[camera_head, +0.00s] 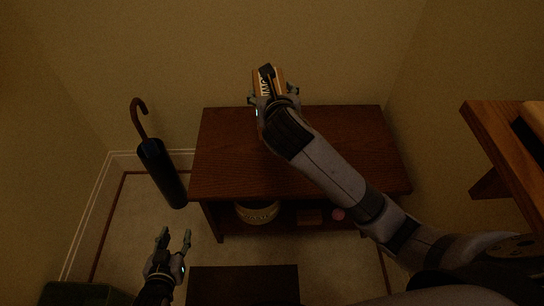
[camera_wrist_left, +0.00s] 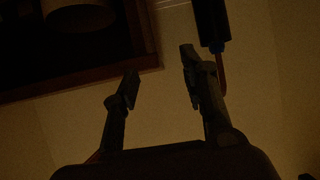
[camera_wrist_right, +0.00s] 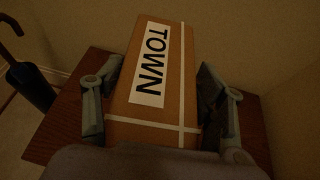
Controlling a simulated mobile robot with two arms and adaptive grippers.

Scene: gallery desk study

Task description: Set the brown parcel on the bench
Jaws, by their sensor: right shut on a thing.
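The brown parcel (camera_wrist_right: 150,105) has a white label reading TOWN and pale bands. My right gripper (camera_wrist_right: 160,110) is shut on it, with one finger on each side. In the head view the parcel (camera_head: 281,77) shows past my right gripper (camera_head: 270,92), over the back edge of the dark wooden bench (camera_head: 235,150). I cannot tell whether the parcel touches the bench top. My left gripper (camera_head: 175,240) is open and empty, low over the floor in front of the bench's left side. It also shows open in the left wrist view (camera_wrist_left: 160,85).
An umbrella (camera_head: 160,170) in a dark holder stands left of the bench. A round basket (camera_head: 257,212) and small items sit on the bench's lower shelf. A wooden table (camera_head: 500,140) is at right. The bench top is otherwise clear, with walls behind.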

